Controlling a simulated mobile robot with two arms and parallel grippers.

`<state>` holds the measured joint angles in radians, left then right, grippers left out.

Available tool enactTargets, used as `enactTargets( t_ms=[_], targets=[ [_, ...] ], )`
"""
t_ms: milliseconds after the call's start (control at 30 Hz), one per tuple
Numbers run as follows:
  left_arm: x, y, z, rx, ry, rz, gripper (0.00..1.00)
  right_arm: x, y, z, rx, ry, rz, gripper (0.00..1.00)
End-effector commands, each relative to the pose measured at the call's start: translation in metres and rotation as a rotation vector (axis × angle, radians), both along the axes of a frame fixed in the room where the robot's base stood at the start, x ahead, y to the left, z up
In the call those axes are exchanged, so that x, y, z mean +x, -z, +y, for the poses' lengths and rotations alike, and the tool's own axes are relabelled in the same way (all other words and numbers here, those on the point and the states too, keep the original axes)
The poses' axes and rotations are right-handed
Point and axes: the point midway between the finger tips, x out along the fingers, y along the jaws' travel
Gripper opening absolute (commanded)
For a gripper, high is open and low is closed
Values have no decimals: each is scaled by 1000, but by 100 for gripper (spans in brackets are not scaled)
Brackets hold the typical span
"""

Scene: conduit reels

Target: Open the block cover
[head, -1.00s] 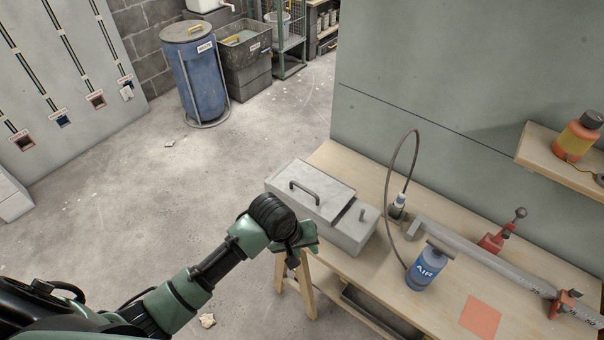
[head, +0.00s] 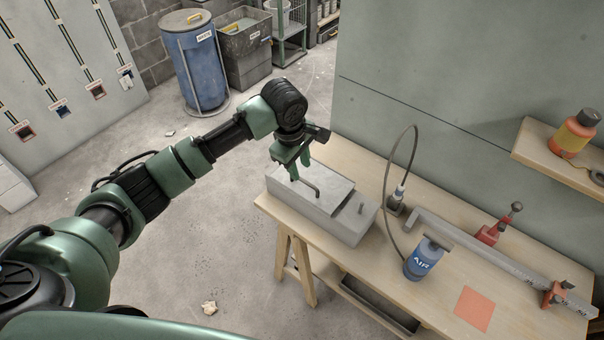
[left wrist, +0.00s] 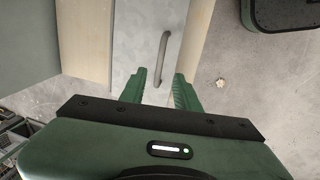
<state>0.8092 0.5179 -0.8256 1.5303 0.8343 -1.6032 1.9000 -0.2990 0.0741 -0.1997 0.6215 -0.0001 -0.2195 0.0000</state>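The block is a grey box (head: 345,228) on the left end of the workbench. Its flat cover (head: 325,196) lies on top and has a dark bar handle (head: 313,182). A small upright peg (head: 361,208) stands on the box's right part. My left gripper (head: 294,170) is over the cover's left part, close to the handle. In the left wrist view, its two green fingers (left wrist: 160,77) are apart with nothing between them. There the handle (left wrist: 162,55) shows just beyond the fingertips, roughly in line with the gap. My right gripper is not in view.
A wall rises behind the bench.

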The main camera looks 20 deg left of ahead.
Motion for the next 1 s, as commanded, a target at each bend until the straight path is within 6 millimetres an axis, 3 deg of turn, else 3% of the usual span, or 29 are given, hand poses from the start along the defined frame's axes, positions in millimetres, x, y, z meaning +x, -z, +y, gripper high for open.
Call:
enactTargets(
  t_ms=[300, 667, 800, 1000],
  targets=[
    [8, 44, -4, 0, 2, 0, 32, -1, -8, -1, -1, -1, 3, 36],
    [10, 52, -4, 0, 3, -2, 32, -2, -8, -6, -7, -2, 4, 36],
    [10, 51, -4, 1, 3, -2, 0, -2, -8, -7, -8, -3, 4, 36],
    [9, 51, -4, 1, 4, -2, 0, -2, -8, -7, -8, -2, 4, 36]
  ],
)
